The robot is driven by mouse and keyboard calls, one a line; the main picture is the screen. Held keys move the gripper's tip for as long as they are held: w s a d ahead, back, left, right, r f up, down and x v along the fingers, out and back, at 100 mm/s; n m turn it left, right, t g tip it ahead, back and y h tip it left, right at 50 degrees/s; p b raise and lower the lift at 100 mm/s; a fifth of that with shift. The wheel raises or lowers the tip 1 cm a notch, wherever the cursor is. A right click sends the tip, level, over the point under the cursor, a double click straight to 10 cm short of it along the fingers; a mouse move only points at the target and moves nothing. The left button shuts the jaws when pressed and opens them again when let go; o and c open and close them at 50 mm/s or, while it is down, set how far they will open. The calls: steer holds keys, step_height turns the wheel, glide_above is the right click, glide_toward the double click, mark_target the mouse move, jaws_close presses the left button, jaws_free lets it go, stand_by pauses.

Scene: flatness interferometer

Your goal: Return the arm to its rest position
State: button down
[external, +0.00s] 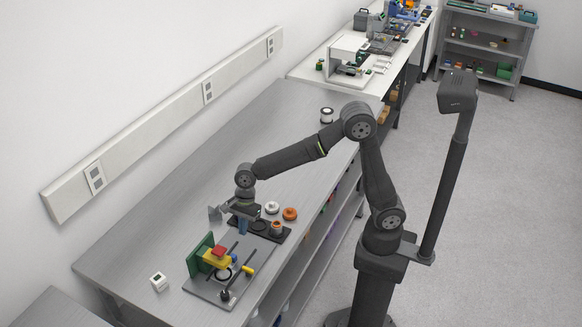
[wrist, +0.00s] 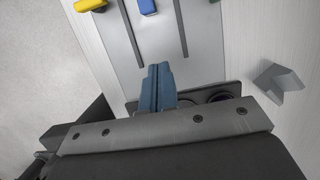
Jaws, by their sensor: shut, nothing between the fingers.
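My gripper (external: 243,228) is at the end of my arm, which reaches left over the bench with the wrist pointing down. Its blue fingers are shut together and empty in the wrist view (wrist: 157,82). The fingers are over or beside the dark holder (external: 284,236), which has round recesses and is partly hidden by the gripper. The interferometer's grey base plate (external: 205,291) lies in front, with a green upright plate (external: 201,254) and red and yellow parts. I cannot tell the exact fingertip height.
A white disc (external: 272,208) and an orange ring (external: 290,214) lie behind the holder. A grey angled block (wrist: 283,82) stands close beside my gripper. A small white device (external: 159,281) sits at the left. The bench (external: 290,120) beyond is largely clear.

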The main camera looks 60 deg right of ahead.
steer(key=x, duration=0.5)
steer(key=shift+a+f, duration=0.15)
steer(key=shift+f, duration=0.05)
steer(key=a, duration=0.3)
steer(key=shift+a, duration=0.3)
steer(key=d, duration=1.2)
steer(key=shift+r, duration=0.4)
steer(key=v, duration=1)
steer(key=a+r+h, duration=0.1)
steer(key=a+h, duration=0.4)
steer(key=a, duration=0.2)
steer(key=shift+a+r, duration=0.15)
steer(key=shift+r, duration=0.2)
steer(key=shift+s, duration=0.1)
steer(key=c, duration=2.2)
jaws_free()
